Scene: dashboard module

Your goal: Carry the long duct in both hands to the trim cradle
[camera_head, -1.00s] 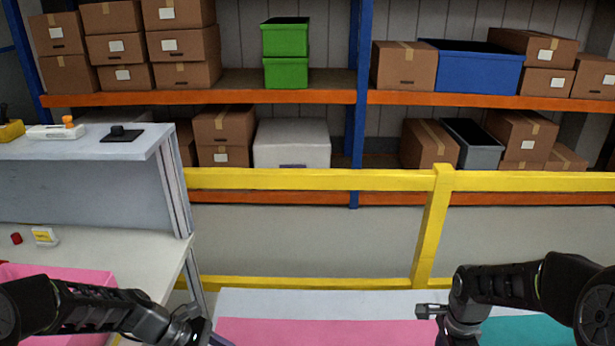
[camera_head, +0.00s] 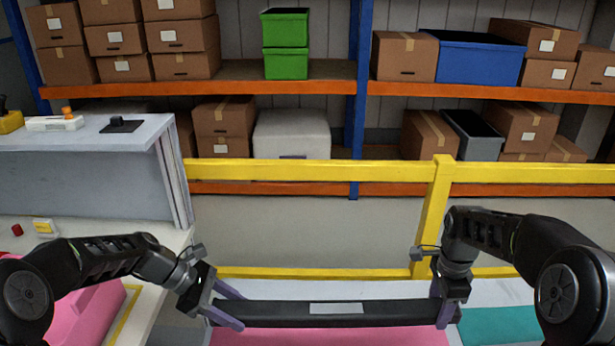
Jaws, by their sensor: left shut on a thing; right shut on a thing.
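The long duct (camera_head: 275,313) is a straight black bar with a pale label (camera_head: 336,309) at its middle. It spans level between my two grippers at the bottom of the head view. My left gripper (camera_head: 232,307) is shut on its left end, with purple fingers around it. My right gripper (camera_head: 447,309) is shut on its right end. The duct is held above a table with a pink mat (camera_head: 330,338) and a teal mat (camera_head: 500,326). I cannot make out the trim cradle.
A yellow guard rail (camera_head: 320,171) with a post (camera_head: 434,215) stands behind the table. Shelves beyond hold cardboard boxes, green bins (camera_head: 285,47) and a blue bin (camera_head: 478,58). On the left is a grey workbench (camera_head: 80,165) with a pink bin (camera_head: 92,312) in front.

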